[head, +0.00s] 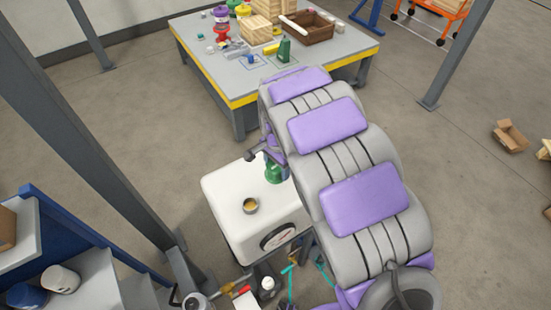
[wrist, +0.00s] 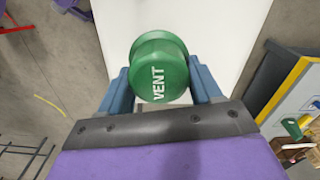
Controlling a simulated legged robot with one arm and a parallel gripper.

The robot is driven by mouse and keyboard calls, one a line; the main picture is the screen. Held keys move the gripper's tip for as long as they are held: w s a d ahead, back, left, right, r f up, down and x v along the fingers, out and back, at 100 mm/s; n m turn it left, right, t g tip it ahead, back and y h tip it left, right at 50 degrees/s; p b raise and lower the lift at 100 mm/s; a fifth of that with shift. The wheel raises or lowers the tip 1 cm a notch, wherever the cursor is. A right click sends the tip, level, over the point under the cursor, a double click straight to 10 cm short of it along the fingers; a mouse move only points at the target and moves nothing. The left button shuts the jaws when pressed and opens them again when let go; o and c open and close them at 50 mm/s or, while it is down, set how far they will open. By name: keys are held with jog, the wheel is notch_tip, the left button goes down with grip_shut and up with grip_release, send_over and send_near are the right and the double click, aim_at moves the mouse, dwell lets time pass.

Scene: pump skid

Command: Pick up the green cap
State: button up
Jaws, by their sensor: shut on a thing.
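The green cap (wrist: 160,68) is marked "VENT" and sits between the two blue fingers of my gripper (wrist: 160,88) in the wrist view. The fingers are shut on its sides. In the head view the green cap (head: 274,171) shows at the right edge of the white box top (head: 225,185), partly hidden by my arm. My gripper is mostly hidden behind my arm there. I cannot tell whether the cap still touches the white top.
A yellow-edged table (head: 220,75) with several items stands behind. A grey post (head: 95,130) rises at left.

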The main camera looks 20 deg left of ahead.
jog(key=s+d+r, duration=0.1)
jog(key=s+d, duration=0.3)
jog(key=s, duration=0.7)
jog(key=shift+s+d+p, duration=0.25)
jog(key=shift+p, duration=0.05)
